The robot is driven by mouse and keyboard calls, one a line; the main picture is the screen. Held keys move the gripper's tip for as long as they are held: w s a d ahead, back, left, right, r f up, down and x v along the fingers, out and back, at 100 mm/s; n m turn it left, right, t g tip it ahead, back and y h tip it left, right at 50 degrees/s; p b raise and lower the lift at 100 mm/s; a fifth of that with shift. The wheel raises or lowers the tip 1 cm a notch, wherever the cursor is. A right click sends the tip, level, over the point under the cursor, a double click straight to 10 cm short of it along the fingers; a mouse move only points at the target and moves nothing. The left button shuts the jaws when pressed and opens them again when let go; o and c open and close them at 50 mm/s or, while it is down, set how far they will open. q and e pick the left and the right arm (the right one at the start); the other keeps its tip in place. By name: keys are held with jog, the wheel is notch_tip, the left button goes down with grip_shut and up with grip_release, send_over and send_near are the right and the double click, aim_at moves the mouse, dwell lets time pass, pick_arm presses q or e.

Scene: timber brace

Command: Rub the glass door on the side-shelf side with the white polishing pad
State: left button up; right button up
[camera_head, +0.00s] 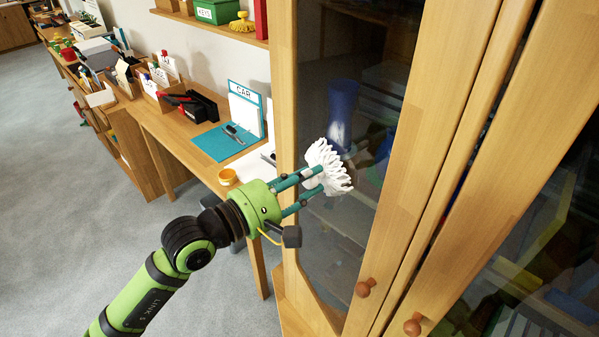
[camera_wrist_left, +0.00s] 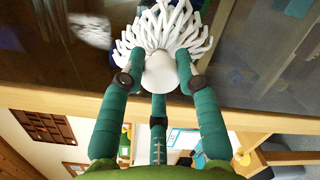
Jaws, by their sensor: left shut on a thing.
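The white polishing pad (camera_head: 328,168) has many soft white strands. My left gripper (camera_head: 318,178) is shut on it and holds it up at the glass door (camera_head: 345,110) on the side-shelf side, the left door of the wooden cabinet. The strands look close to or against the glass; I cannot tell whether they touch. The left wrist view shows the pad (camera_wrist_left: 165,35) with its round white base between my green fingers (camera_wrist_left: 160,85). A reflection of the pad shows in the glass. My right gripper is in neither view.
The door has a round wooden knob (camera_head: 366,287), and the other door has one too (camera_head: 413,326). A wall shelf (camera_head: 215,27) is above. Grey floor is free at lower left.

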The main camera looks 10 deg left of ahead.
aim_at(315, 178)
pick_arm(q)
jog(key=shift+s+d, duration=0.85)
jog(key=shift+d, duration=0.05)
jog(key=shift+w+r+p, duration=0.1)
jog(key=shift+r+p, duration=1)
jog(key=shift+r, duration=0.05)
jog(key=shift+w+a+f+b, duration=0.15)
jog(key=shift+w+a+b, duration=0.05)
jog(key=shift+b, duration=0.2)
jog(key=shift+w+a+f+b, duration=0.1)
jog(key=shift+w+a+b, duration=0.7)
jog(key=shift+a, duration=0.1)
jog(key=shift+w+a, duration=0.3)
jog(key=shift+a, duration=0.05)
jog(key=shift+r+p, duration=0.7)
jog(key=shift+r, duration=0.6)
jog(key=shift+s+d+p, duration=0.3)
jog(key=shift+s+d, duration=0.3)
jog(key=shift+d, duration=0.1)
jog(key=shift+s+d+r+p, duration=0.15)
jog(key=shift+r+p, duration=0.05)
jog(key=shift+r, duration=0.25)
jog(key=shift+s+d+r+p, duration=0.1)
jog(key=shift+r+p, duration=0.1)
jog(key=shift+r, duration=0.25)
jog(key=shift+w+a+b, duration=0.45)
jog(key=shift+w+a, duration=0.1)
jog(key=shift+a, duration=0.1)
jog(key=shift+w+a, duration=0.35)
jog(key=shift+r, duration=0.1)
